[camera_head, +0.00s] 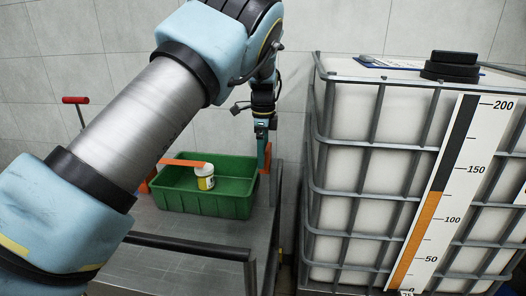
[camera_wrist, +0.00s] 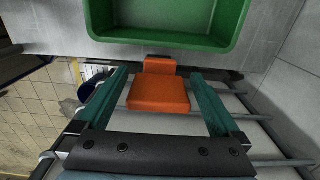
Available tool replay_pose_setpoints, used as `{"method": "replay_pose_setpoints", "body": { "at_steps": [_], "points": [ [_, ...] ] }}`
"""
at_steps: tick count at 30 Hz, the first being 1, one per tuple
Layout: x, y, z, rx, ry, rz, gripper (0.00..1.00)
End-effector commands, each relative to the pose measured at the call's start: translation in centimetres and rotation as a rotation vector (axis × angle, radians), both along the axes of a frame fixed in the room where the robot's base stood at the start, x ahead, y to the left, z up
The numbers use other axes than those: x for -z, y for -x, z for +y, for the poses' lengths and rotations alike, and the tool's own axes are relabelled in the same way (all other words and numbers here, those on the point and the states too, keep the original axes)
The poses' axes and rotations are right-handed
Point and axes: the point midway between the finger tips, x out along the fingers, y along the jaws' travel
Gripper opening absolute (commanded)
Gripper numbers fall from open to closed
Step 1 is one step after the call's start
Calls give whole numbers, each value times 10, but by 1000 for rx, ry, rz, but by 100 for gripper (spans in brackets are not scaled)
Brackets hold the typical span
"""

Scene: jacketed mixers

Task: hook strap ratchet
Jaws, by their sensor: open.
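An orange strap (camera_head: 182,163) shows at the back left of a green bin (camera_head: 185,202). A separate orange piece (camera_head: 265,157), which may be the ratchet or its strap end, hangs at the bin's right end. In the wrist view this orange piece (camera_wrist: 158,95) is a wide block with a narrower tab toward the green bin (camera_wrist: 165,42). My gripper (camera_head: 262,128) is above the bin's right end. In the wrist view my gripper (camera_wrist: 158,76) is open, with its teal fingers on either side of the orange piece and gaps on both sides. A hook is not clearly visible.
A white jar with a yellow label (camera_head: 206,180) stands in the bin. The bin sits on a grey metal cart (camera_head: 180,255) with a dark rail in front. A caged white tank (camera_head: 370,170) with a level scale stands close on the right. A tiled wall is behind.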

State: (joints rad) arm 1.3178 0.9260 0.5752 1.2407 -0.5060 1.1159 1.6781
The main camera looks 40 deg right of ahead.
Motion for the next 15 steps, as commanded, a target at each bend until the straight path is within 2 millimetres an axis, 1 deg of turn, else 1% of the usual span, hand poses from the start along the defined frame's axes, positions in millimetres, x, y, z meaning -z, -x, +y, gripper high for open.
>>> {"method": "replay_pose_setpoints", "body": {
  "at_steps": [7, 8, 15],
  "points": [
    [1, 0, 0, 0, 0, 0, 100],
    [1, 0, 0, 0, -1, -1, 99],
    [1, 0, 0, 0, -1, -1, 72]
  ]
}}
